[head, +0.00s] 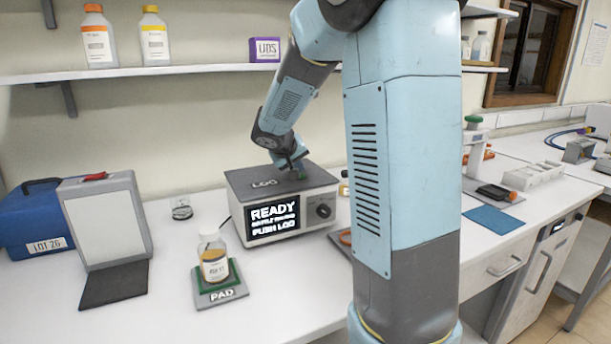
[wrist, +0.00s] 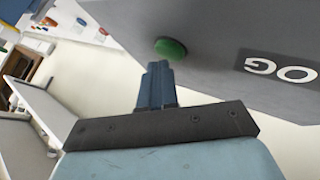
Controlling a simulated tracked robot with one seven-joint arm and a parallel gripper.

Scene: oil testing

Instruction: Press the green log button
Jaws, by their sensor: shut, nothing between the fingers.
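The green log button (wrist: 170,48) is a round dome on the grey top of the tester box (head: 268,198), near the printed word LOG. In the head view a bit of the button's green (head: 301,176) shows just below my gripper (head: 293,164). My gripper is shut and empty. In the wrist view its closed fingertips (wrist: 157,68) point at the button from just beside it. I cannot tell whether they touch it. The box's screen (head: 273,216) reads READY and PUSH LOG.
A bottle (head: 213,257) of amber liquid stands on the PAD (head: 222,291) in front of the box. A grey panel stand (head: 108,221) and a blue case (head: 36,221) are at the left. A shelf (head: 178,72) runs above.

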